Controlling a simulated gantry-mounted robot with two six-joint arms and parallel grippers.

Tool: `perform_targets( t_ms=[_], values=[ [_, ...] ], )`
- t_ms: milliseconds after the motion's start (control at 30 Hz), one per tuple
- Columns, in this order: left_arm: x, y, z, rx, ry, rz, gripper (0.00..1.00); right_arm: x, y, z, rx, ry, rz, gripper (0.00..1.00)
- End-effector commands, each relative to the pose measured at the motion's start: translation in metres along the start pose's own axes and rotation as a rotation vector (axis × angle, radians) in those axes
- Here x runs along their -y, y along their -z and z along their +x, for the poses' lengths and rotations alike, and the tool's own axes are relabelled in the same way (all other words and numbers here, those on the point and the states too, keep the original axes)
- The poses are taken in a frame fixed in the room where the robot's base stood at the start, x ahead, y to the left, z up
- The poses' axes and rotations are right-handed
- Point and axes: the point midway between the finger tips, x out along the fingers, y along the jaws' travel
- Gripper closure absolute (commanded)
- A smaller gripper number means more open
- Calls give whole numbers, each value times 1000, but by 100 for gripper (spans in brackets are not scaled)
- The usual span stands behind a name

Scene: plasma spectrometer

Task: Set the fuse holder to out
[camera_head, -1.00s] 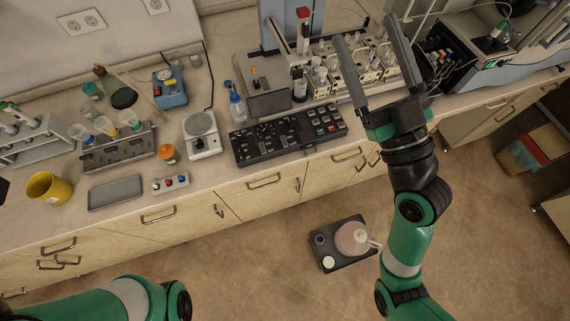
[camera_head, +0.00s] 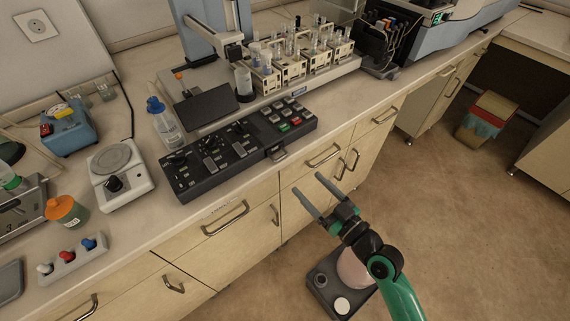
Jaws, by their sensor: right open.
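The black control panel (camera_head: 240,150) lies along the front of the bench, with knobs, sliders and coloured buttons on top. A small grey handle-like piece (camera_head: 277,154) sticks out from its front edge; it may be the fuse holder, but the picture is too small to be sure. My right gripper (camera_head: 308,184) is open and empty. Its two fingers point up and left in front of the cabinet drawers, to the lower right of that piece and apart from it. My left gripper is out of view.
A rack of sample tubes (camera_head: 292,63) stands behind the panel. A squeeze bottle (camera_head: 164,122) and a small balance (camera_head: 121,168) stand at its left. Drawer handles (camera_head: 226,218) protrude below the bench. A dark tray (camera_head: 333,292) with a pinkish vessel sits low behind my right arm.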

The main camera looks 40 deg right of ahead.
Motion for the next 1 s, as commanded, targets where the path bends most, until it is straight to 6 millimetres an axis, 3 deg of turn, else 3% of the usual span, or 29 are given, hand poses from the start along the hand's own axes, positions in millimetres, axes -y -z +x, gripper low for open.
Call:
perform_targets(
  t_ms=[300, 500, 867, 1000],
  values=[
    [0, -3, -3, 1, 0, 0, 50, 1, 0, 67, -4, 3, 0, 21],
    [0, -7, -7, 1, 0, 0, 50, 1, 0, 99, -2, 1, 1, 21],
    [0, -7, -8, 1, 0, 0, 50, 1, 1, 108, -1, 1, 1, 21],
    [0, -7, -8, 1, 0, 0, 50, 1, 1, 108, -1, 1, 1, 46]
  ],
)
